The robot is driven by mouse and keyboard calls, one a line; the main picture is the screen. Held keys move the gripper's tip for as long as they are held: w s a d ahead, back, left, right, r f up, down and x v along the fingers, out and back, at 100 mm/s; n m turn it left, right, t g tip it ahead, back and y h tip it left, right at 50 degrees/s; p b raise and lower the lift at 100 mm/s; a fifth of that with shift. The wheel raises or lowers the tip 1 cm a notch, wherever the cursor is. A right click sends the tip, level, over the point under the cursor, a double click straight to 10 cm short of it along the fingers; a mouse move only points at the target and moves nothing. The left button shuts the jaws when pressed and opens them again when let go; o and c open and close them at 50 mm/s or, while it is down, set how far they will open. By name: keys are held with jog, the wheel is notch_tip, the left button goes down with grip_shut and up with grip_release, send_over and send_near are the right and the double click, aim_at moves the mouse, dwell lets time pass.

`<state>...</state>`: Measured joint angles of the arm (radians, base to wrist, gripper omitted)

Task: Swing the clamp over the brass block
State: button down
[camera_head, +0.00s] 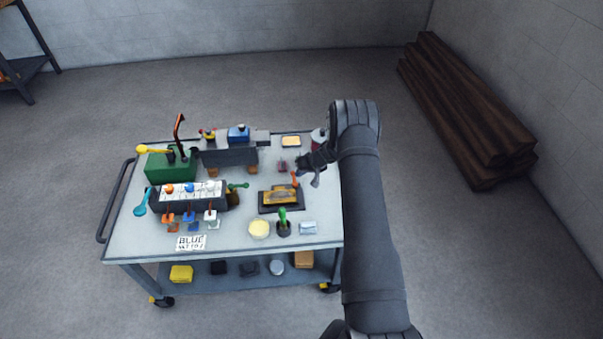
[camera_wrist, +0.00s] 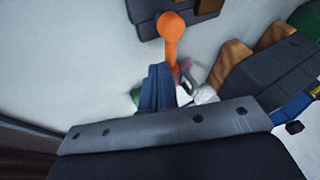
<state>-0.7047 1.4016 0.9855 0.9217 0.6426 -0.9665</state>
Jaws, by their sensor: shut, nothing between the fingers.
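The brass block (camera_head: 280,196) sits on a dark base plate (camera_head: 264,209) at the right middle of the cart top. The orange clamp (camera_head: 295,179) is at the plate's back right corner, beside the block's edge; it does not appear to lie across the block. In the wrist view the clamp (camera_wrist: 172,30) shows as a round orange end with a narrower arm, near the dark plate (camera_wrist: 200,7). My gripper (camera_head: 304,168) is just behind and right of the clamp. In the wrist view its fingers (camera_wrist: 159,72) are together and empty, close to the clamp's narrow end; contact is unclear.
A grey vise-like fixture (camera_head: 229,157) with a blue piece and a green box (camera_head: 168,167) stand at the back left. A dark rack (camera_head: 190,199) with coloured knobs is left of the plate. A yellow disc (camera_head: 259,229) and green-handled tool (camera_head: 283,216) are in front.

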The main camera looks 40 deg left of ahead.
jog(key=n+g, duration=0.1)
jog(key=a+n+g, duration=0.1)
jog(key=n, duration=0.1)
jog(key=a+n+h, duration=0.1)
jog(key=n, duration=0.1)
jog(key=shift+s+f+g, duration=0.1)
jog(key=shift+s+g, duration=0.3)
jog(key=n+g+h, duration=0.1)
jog(key=n, duration=0.1)
jog(key=s+a+n+h, duration=0.1)
jog(key=n, duration=0.1)
jog(key=shift+s+a+n+g, duration=0.1)
jog(key=shift+s+n+g, duration=0.05)
jog(key=shift+n+g, duration=0.25)
jog(key=shift+s+a, duration=0.1)
jog(key=shift+s, duration=0.05)
jog(key=shift+s+a, duration=0.2)
jog(key=shift+s, duration=0.35)
jog(key=shift+s+n+g+h, duration=0.3)
jog(key=shift+n+h, duration=0.2)
jog(key=shift+n, duration=0.5)
jog(key=shift+s, duration=0.6)
